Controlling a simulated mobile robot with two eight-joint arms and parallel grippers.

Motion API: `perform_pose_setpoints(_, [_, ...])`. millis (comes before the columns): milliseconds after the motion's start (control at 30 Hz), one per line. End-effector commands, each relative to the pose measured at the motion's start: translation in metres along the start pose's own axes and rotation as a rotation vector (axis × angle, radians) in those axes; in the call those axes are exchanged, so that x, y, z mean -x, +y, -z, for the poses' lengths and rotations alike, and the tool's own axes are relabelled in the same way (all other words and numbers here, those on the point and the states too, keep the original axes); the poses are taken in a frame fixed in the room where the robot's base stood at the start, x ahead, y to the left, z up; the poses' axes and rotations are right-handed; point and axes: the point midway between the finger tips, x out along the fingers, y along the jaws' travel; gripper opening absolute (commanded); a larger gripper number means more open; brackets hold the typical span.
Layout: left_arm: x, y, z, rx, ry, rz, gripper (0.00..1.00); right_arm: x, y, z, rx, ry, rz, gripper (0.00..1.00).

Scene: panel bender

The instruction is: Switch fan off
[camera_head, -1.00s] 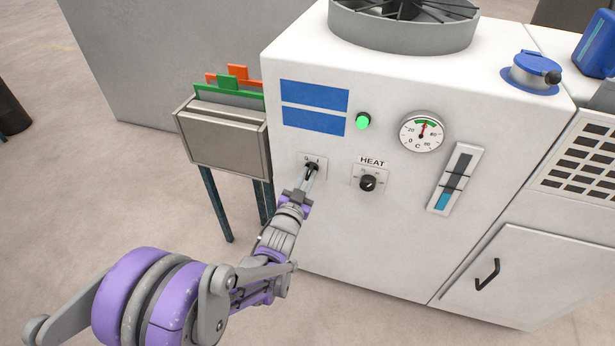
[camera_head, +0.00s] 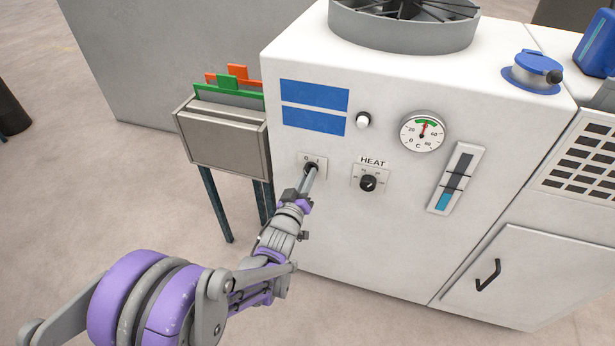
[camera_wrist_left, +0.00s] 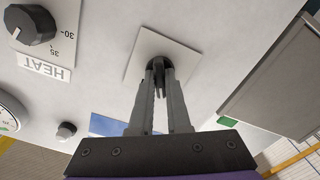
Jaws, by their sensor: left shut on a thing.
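The fan (camera_head: 404,22) sits in a grey round housing on top of the white cabinet (camera_head: 385,250). A black rotary switch with a 0 and I plate (camera_head: 318,159) is on the cabinet front, left of the HEAT knob (camera_head: 368,183). My left gripper (camera_head: 312,170) is at this switch, its fingers shut on the knob. In the left wrist view the two fingers close around the black switch knob (camera_wrist_left: 158,68). The indicator lamp (camera_head: 363,120) above is white and unlit. My right gripper is not in view.
A temperature gauge (camera_head: 422,132) and a level indicator (camera_head: 456,178) are right of the switch. A grey document holder (camera_head: 222,140) with green and orange folders stands close to the left. Open floor lies at the lower left.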

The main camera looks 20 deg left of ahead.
Motion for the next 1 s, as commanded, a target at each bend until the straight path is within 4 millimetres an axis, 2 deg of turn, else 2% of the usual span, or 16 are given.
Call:
perform_pose_setpoints(567, [0.0005, -0.0002, -0.0007, 0.036, -0.002, 0.001, 0.0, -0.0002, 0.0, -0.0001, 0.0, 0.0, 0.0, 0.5])
perform_pose_setpoints(600, [0.0005, -0.0002, -0.0007, 0.036, -0.002, 0.001, 0.18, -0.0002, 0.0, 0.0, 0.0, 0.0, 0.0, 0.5])
perform_pose_setpoints(733, [0.0004, -0.0001, -0.0006, 0.036, -0.002, 0.001, 0.42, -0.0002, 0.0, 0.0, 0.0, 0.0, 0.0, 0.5])
perform_pose_setpoints(767, [0.0003, -0.0001, -0.0005, 0.036, -0.001, 0.001, 0.45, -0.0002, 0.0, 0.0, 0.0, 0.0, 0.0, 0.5])
perform_pose_setpoints(1000, [0.0002, -0.0001, -0.0003, 0.035, -0.001, 0.0, 0.45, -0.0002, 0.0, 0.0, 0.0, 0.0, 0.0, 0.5])
